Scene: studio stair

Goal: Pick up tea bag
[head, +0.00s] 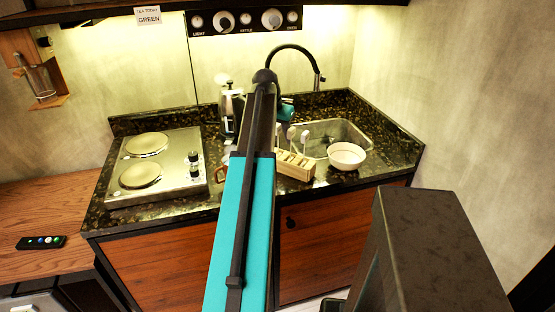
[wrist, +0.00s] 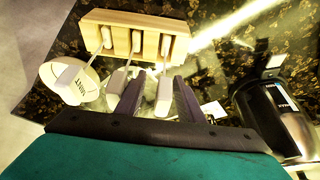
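The wooden tea bag box (head: 296,168) stands on the counter left of the white bowl; in the wrist view the box (wrist: 133,22) has three slots. Each slot holds a tea bag with a string and white tag. The left tag (wrist: 70,80) reads MINT; writing on the middle tag (wrist: 116,81) and right tag (wrist: 164,96) is not readable. My gripper (wrist: 157,88) has its two dark fingers apart. The right tag shows between them, with no visible grip; the middle tag is beside the left finger. My arm partly hides the gripper in the head view.
A white bowl (head: 347,155) sits by the sink (head: 325,131) under a black faucet (head: 296,52). A coffee maker (head: 231,108) stands behind the box, and a two-plate hob (head: 157,185) is left. A wall sign (head: 148,15) reads TEA TODAY GREEN.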

